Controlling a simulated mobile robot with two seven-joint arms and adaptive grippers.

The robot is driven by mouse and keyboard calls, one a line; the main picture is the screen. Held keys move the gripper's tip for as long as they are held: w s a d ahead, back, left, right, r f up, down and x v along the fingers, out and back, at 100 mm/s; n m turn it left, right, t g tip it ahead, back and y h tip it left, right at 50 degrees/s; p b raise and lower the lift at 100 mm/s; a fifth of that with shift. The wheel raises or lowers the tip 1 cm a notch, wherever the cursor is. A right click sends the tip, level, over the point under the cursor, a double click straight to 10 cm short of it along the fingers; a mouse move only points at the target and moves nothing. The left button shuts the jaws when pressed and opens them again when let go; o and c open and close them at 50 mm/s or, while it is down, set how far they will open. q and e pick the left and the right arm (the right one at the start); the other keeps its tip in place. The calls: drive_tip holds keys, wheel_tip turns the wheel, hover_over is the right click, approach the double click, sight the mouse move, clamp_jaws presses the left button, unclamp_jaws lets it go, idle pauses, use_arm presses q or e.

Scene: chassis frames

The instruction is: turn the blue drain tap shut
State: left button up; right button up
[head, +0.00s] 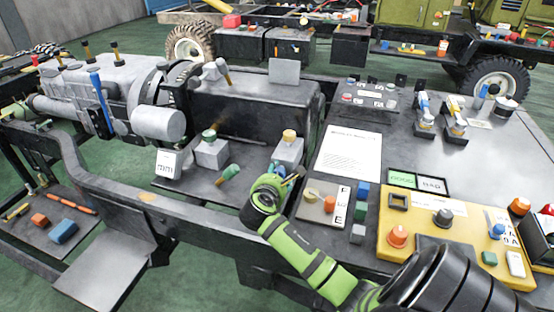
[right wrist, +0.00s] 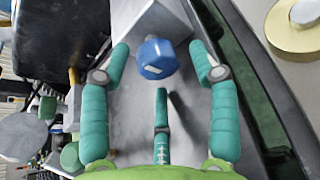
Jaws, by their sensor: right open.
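The blue drain tap (right wrist: 156,58) shows in the right wrist view as a faceted blue knob at the lower end of a grey block (right wrist: 150,22). My right gripper (right wrist: 165,65) is open, with teal fingers on both sides of the knob and gaps to each. A third teal finger lies below the knob, apart from it. My left gripper is not in view.
A green-capped block (head: 211,151) and a teal-green fitting (head: 230,172) stand left of the gripper. A plate with a brass knob (head: 311,194) is close on the right. The dark frame rail (head: 200,212) runs in front. A yellow control panel (head: 455,225) lies farther right.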

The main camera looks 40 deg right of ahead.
drive_tip(key=shift+w+d, duration=0.1)
drive_tip(key=c, duration=1.1)
drive_tip(key=shift+r+p, duration=0.1)
drive_tip(key=shift+p, duration=0.2)
drive_tip(key=m+p, duration=0.1)
drive_tip(key=m+t, duration=0.1)
drive_tip(key=shift+s+f+m+t+p, duration=0.2)
drive_tip(key=shift+m+t+p, duration=0.1)
drive_tip(key=shift+p, duration=0.05)
drive_tip(key=o, duration=1.1)
drive_tip(key=shift+d, duration=0.1)
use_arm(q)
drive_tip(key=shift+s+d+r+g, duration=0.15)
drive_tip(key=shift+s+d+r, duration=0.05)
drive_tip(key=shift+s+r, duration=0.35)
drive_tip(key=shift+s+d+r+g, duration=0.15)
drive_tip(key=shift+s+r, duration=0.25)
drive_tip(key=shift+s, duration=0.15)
use_arm(e)
drive_tip(key=v, duration=1.2)
